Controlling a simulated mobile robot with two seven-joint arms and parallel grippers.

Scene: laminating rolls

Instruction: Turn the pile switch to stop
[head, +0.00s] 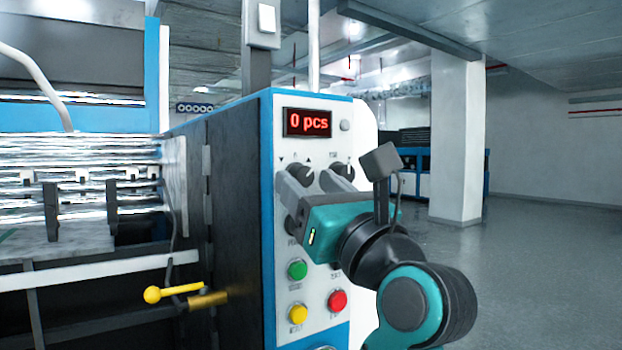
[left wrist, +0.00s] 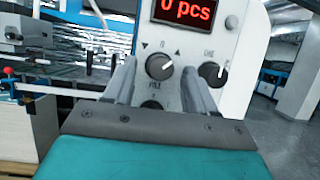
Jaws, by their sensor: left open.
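The white control panel (head: 318,130) has several black rotary knobs. In the left wrist view, a label that seems to read PILE sits above a dark knob (left wrist: 153,103), taken as the pile switch. The gripper body hides its lower part, and its pointer setting cannot be read. It also seems to show as a dark knob (head: 292,224) left of my gripper body. My left gripper (head: 310,172) is open in front of the panel, its two grey fingers (left wrist: 157,72) apart on either side of the knob column. Contact is unclear. My right gripper is out of view.
An upper knob (left wrist: 159,66) and a right knob (left wrist: 211,73) sit close by. A red display (head: 308,122) reads 0 pcs. Green (head: 297,270), red (head: 337,300) and yellow (head: 297,314) buttons lie below. Floor at right is clear.

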